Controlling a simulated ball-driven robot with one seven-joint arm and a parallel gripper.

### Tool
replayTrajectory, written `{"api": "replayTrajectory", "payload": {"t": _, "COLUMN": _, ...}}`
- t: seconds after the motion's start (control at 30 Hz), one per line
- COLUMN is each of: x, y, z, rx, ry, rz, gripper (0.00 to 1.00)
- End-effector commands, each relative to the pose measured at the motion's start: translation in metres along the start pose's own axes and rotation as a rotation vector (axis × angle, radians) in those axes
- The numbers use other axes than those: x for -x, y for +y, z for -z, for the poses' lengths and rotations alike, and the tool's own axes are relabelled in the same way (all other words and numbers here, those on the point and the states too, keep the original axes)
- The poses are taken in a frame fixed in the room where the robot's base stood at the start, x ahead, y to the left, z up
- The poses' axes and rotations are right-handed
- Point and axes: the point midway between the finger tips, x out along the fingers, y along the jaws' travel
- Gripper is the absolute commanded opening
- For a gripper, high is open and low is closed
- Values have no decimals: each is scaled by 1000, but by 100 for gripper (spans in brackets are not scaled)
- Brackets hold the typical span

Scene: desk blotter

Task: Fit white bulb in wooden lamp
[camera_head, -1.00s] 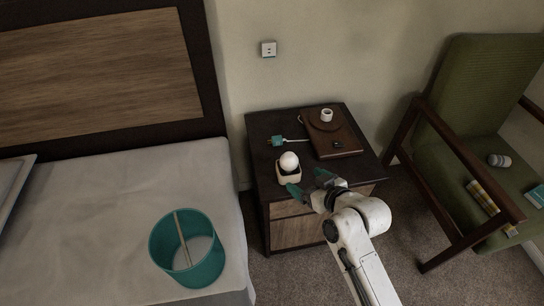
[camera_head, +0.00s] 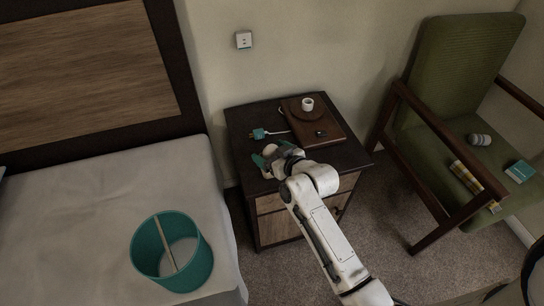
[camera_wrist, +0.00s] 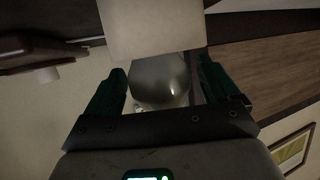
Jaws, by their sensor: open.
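The white bulb (camera_head: 270,149) is at the left front of the nightstand, partly hidden by my gripper. In the wrist view the round bulb (camera_wrist: 160,82) sits against a pale block-like holder (camera_wrist: 150,28). My gripper (camera_head: 273,154) is open, with a teal finger on either side of the bulb; it also shows in the wrist view (camera_wrist: 160,78). I cannot tell whether the fingers touch the bulb. The wooden lamp base (camera_head: 322,126) lies at the back right of the nightstand, with a white socket (camera_head: 307,104) standing upright and empty on it.
A teal plug (camera_head: 258,133) on a white cord lies left of the lamp base. A wall outlet (camera_head: 244,40) is above. A teal lampshade (camera_head: 172,251) stands on the bed (camera_head: 95,190). A green chair (camera_head: 455,90) at right holds several small items.

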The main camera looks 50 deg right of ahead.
Motion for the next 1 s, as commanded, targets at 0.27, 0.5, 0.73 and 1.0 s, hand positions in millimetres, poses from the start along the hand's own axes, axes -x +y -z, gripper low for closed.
{"api": "replayTrajectory", "payload": {"t": 0.27, "x": -15, "y": 0, "z": 0, "rx": 1, "ry": 0, "rz": 0, "gripper": 88}}
{"api": "replayTrajectory", "payload": {"t": 0.5, "x": -14, "y": 0, "z": 0, "rx": 0, "ry": 0, "rz": 0, "gripper": 77}}
{"api": "replayTrajectory", "payload": {"t": 0.73, "x": -14, "y": 0, "z": 0, "rx": 0, "ry": 0, "rz": 0, "gripper": 55}}
{"api": "replayTrajectory", "payload": {"t": 1.0, "x": -14, "y": 0, "z": 0, "rx": 0, "ry": 0, "rz": 0, "gripper": 38}}
